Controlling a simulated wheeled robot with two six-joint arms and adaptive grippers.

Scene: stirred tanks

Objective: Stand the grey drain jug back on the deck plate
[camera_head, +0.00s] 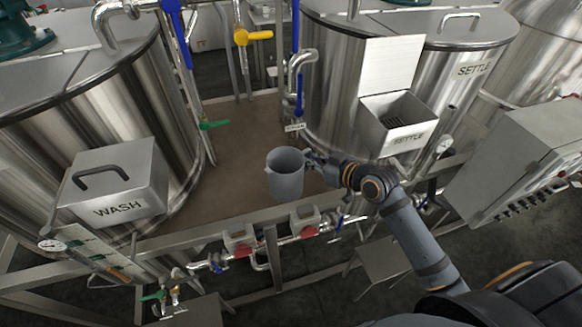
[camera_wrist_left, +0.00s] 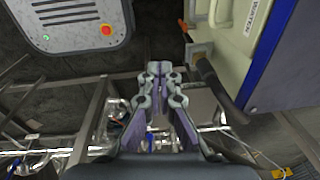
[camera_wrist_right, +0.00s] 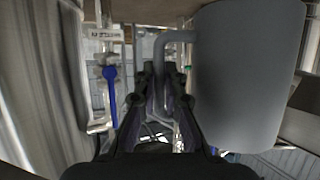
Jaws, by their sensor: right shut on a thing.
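The grey drain jug (camera_head: 285,178) is upright over the front part of the brown deck plate (camera_head: 237,150), between the tanks; I cannot tell whether its base touches the plate. My right gripper (camera_head: 318,162) comes in from the right and is shut on the jug's handle. In the right wrist view the jug (camera_wrist_right: 245,75) fills the right side, and its handle (camera_wrist_right: 172,38) runs down between the fingers of the gripper (camera_wrist_right: 166,80). My left gripper (camera_wrist_left: 160,70) shows only in the left wrist view, its fingertips together, with nothing seen in them.
The WASH tank with its box (camera_head: 118,185) stands left of the deck; the SETTLE tank with its open hopper (camera_head: 398,122) stands right. A metal rail (camera_head: 190,240) runs along the deck's front, with red-capped fittings (camera_head: 240,248). A control box (camera_head: 515,165) is at the right. The deck's middle is clear.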

